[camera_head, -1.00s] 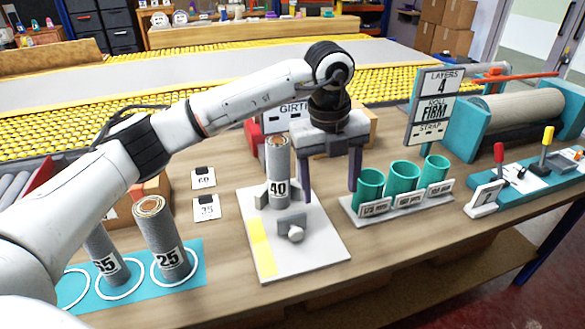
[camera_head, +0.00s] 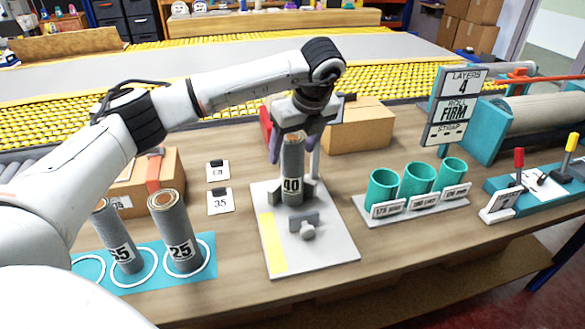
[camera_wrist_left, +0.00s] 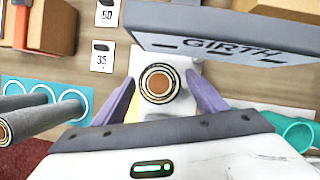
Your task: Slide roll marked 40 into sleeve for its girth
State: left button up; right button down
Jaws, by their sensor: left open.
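The roll marked 40 (camera_head: 292,172) stands upright on the white gauge plate (camera_head: 335,245), between grey blocks. My left gripper (camera_head: 302,150) is above and around its top, pointing down, with its fingers apart. In the left wrist view the roll's round top (camera_wrist_left: 159,83) shows between the two purple fingers, with a gap on each side. Three teal sleeves (camera_head: 418,180) stand in a row on a grey base to the right, with labels too small to read surely. My right gripper is not in view.
A GIRTH sign (camera_wrist_left: 230,45) is close behind the gripper. Cardboard boxes (camera_head: 358,125) sit farther back.

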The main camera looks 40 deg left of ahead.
pick_arm(q)
jog(key=shift+w+a+f, duration=0.15)
jog(key=shift+a+f, duration=0.1)
jog(key=shift+f, duration=0.4)
jog(key=shift+r, duration=0.1)
jog(key=c, duration=1.5)
